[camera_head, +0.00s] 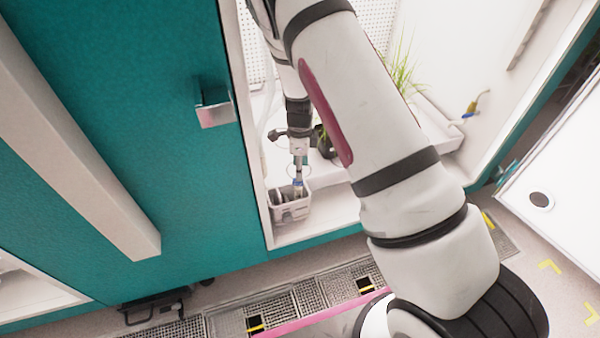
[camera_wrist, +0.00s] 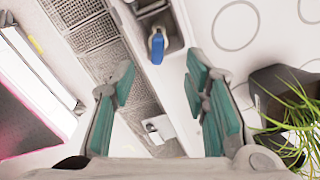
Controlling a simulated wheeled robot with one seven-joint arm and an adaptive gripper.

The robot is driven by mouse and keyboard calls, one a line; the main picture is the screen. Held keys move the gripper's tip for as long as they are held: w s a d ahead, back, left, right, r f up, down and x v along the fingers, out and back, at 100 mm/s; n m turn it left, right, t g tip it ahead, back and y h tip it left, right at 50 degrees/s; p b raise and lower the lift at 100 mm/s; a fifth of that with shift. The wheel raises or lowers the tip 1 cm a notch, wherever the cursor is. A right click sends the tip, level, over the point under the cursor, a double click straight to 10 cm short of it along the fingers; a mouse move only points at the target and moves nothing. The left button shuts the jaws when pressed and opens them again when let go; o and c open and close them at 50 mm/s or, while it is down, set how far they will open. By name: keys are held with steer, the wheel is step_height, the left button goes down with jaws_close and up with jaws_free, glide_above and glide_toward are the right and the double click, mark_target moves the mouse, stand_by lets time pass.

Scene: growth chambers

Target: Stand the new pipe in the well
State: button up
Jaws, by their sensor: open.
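My gripper (camera_head: 299,163) points down inside the open chamber, above a grey caddy (camera_head: 290,210). In the wrist view its teal-padded fingers (camera_wrist: 160,85) are spread apart with nothing between them. A small blue-ended piece (camera_wrist: 157,48) sits in the caddy (camera_wrist: 177,38), ahead of the fingertips; I cannot tell whether it is the new pipe. A thin olive pipe-like piece with a blue fitting (camera_head: 476,106) is at the chamber's right side. I cannot make out the well for certain.
A grassy plant in a dark pot stands on the white tray; the plant also shows at the right of the wrist view (camera_wrist: 295,115). The teal door (camera_head: 130,110) with a metal handle (camera_head: 213,103) borders the opening on the left. Floor grating (camera_head: 310,292) runs below.

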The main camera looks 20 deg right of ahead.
steer(key=shift+r+p, duration=0.7)
steer(key=shift+r, duration=1.65)
